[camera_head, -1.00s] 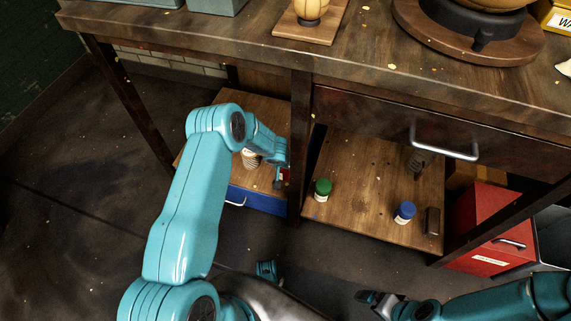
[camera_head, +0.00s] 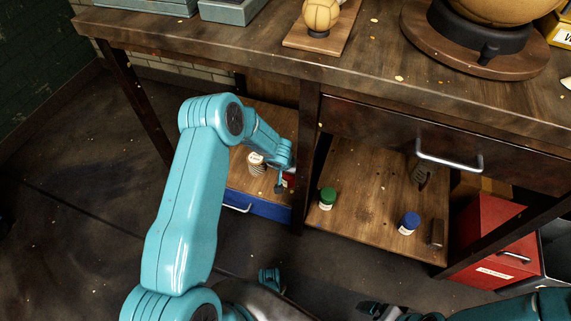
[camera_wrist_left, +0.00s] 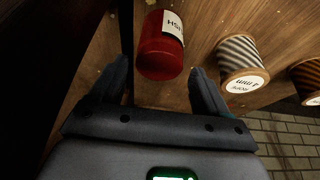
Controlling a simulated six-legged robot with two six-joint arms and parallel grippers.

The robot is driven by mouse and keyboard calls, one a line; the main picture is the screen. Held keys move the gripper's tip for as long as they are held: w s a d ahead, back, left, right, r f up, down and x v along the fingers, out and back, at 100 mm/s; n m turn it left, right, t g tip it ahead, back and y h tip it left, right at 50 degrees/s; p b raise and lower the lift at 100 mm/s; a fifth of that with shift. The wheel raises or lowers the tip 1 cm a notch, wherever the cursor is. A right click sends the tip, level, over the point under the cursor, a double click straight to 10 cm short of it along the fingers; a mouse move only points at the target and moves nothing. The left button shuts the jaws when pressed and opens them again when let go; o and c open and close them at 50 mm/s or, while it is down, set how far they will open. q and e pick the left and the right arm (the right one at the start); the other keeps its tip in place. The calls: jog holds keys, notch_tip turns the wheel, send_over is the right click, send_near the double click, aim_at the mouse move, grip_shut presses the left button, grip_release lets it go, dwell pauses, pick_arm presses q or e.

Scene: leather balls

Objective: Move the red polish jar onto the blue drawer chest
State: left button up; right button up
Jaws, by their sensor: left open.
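The red polish jar (camera_head: 290,180) is on a wooden surface under the workbench, mostly hidden by my left gripper (camera_head: 283,183) in the head view. In the left wrist view the red jar (camera_wrist_left: 160,48) has a white label and lies just beyond and between the fingertips. My left gripper (camera_wrist_left: 158,75) is open, its fingers apart from the jar. The blue drawer chest (camera_head: 265,209) shows its blue front and a metal handle at the left, below that wooden surface. My right gripper (camera_head: 372,308) is low in the head view; its jaws are unclear.
Striped thread spools (camera_wrist_left: 239,62) stand right of the jar in the wrist view. A bench post (camera_head: 305,150) is close to my left gripper. A green jar (camera_head: 327,197) and a blue jar (camera_head: 409,222) stand on the right shelf. A red drawer chest (camera_head: 487,225) is farther right.

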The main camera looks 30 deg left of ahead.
pick_arm(q)
jog(key=v, duration=0.6)
jog(key=shift+r, duration=0.25)
jog(key=shift+s, duration=0.25)
